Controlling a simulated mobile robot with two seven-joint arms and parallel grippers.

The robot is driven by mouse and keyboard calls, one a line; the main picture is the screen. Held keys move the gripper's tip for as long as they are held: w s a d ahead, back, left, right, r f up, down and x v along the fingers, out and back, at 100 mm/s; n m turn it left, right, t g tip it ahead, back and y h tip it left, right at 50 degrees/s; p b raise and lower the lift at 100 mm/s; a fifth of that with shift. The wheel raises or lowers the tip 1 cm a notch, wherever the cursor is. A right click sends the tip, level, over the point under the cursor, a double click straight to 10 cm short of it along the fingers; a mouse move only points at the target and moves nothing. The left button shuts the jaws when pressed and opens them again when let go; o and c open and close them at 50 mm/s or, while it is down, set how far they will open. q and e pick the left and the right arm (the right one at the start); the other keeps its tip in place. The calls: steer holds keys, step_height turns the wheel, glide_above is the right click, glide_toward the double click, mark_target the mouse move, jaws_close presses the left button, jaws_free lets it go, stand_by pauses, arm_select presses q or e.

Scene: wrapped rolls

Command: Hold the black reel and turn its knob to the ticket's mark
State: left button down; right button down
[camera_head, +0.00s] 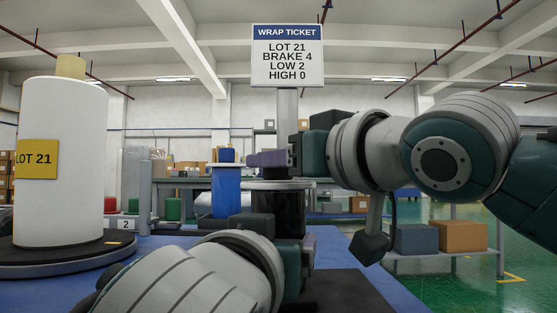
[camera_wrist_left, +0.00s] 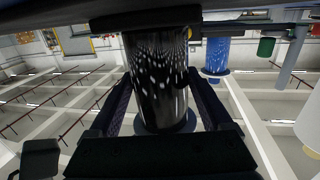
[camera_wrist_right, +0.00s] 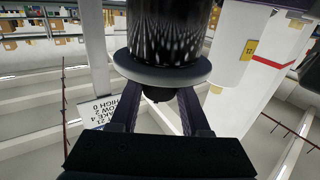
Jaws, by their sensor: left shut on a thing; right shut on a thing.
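The black reel (camera_head: 278,212), a shiny dark cylinder with a grey top flange, stands upright at the middle of the head view. My left gripper (camera_head: 292,240) is shut around its body; the left wrist view shows a finger on each side of the reel (camera_wrist_left: 160,85). My right gripper (camera_head: 268,160) is above the top flange. In the right wrist view its fingers close on the small dark knob (camera_wrist_right: 158,95) at the flange's centre. The knob's setting cannot be read. The wrap ticket (camera_head: 287,56) reads LOT 21, BRAKE 4, LOW 2, HIGH 0.
A large white roll (camera_head: 62,180) with a yellow LOT 21 label stands on a round turntable (camera_head: 60,262) at left. A blue reel (camera_head: 226,190) stands behind the black one. A "2" plate (camera_head: 126,224) is left of it. Boxes (camera_head: 462,236) sit on a low shelf at right.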

arm_select(q)
steer(key=shift+d+f, duration=0.1)
arm_select(e)
steer(key=shift+c, duration=1.9)
jaws_free()
steer(key=shift+d, duration=0.1)
steer(key=v, duration=1.1)
steer(key=shift+s, duration=0.4)
steer(key=shift+d+f, duration=0.1)
steer(key=shift+d, duration=0.05)
arm_select(q)
jaws_free()
steer(key=shift+s, duration=0.15)
